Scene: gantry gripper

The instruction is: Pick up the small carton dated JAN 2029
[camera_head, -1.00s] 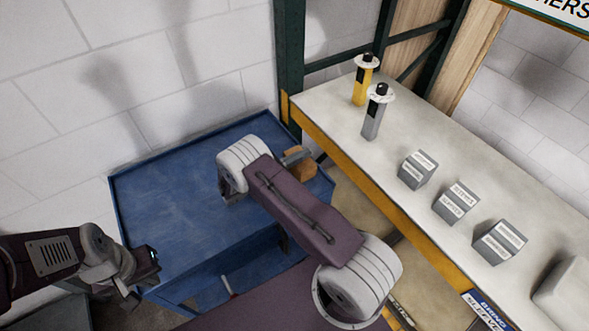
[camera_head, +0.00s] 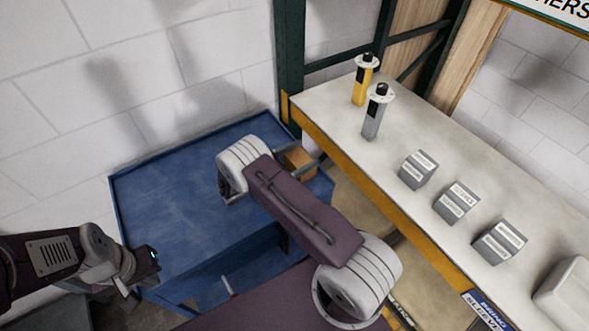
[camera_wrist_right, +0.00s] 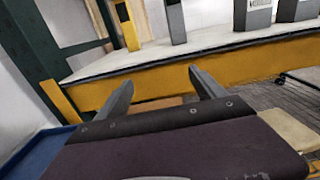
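A small brown carton (camera_head: 299,158) shows in the head view beyond my right wrist, by the far right side of the blue table. No date can be read on it. My right gripper (camera_head: 306,162) is right by the carton, mostly hidden behind my own wrist. In the right wrist view, its two fingers (camera_wrist_right: 160,84) stand wide apart, and a brown surface (camera_wrist_right: 160,103) shows low between them. I cannot tell whether they touch it. My left gripper (camera_head: 146,268) is at the lower left, near the blue table's front left corner; its fingers are unclear.
The blue table (camera_head: 165,205) has a raised rim and a clear left part. A pale bench (camera_head: 330,95) with a yellow edge runs along the right. It bears a yellow post (camera_head: 362,86), a grey post (camera_head: 373,121) and three grey labelled blocks (camera_head: 456,204).

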